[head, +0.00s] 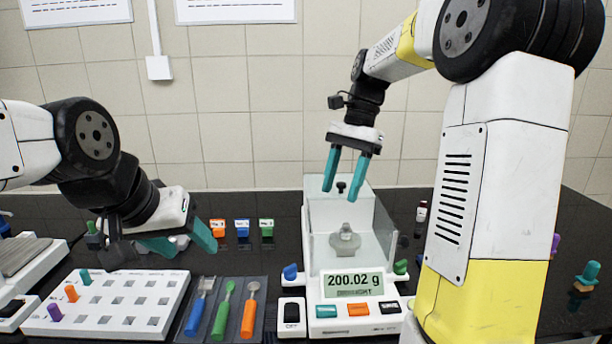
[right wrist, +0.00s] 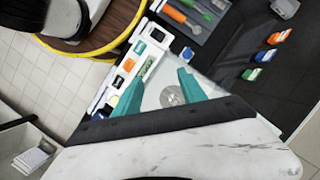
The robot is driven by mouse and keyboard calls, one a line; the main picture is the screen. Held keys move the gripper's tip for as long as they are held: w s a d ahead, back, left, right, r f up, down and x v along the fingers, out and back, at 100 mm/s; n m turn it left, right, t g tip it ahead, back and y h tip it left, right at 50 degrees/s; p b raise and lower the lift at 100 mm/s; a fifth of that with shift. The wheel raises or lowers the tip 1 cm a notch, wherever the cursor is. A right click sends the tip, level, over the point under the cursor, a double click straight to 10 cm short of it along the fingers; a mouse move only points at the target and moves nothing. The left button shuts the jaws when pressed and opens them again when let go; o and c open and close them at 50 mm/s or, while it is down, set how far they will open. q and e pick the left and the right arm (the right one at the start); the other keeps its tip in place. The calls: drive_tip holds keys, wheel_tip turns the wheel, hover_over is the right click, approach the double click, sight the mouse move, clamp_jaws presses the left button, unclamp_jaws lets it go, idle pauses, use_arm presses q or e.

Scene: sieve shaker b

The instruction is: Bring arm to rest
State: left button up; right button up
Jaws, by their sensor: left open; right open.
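My right gripper (head: 340,193) is open and empty, pointing down above the rear of the white balance (head: 318,275). In the right wrist view its two teal fingers (right wrist: 162,75) stand apart with nothing between them. A grey metal weight (head: 345,240) stands on the balance pan below and in front of this gripper. A round metal piece shows between the fingers in the right wrist view (right wrist: 171,96).
The white peg board (head: 110,310) holds several coloured pegs. A dark tray (head: 262,290) holds blue, green and orange-handled tools. Orange, blue and green labelled blocks (head: 242,228) stand behind. A small vial (head: 422,212) stands right of the balance. The dark table is clear around the blocks.

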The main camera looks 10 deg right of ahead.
drive_tip(key=s+f+n+t+h, duration=0.1)
drive_tip(key=s+f+n+t, duration=0.1)
drive_tip(key=s+n+t, duration=0.6)
drive_tip(key=s+n, duration=0.1)
drive_tip(key=s, duration=0.6)
drive_tip(key=shift+s+n+t, duration=0.25)
drive_tip(key=shift+n+t, duration=0.15)
drive_tip(key=shift+f, duration=0.1)
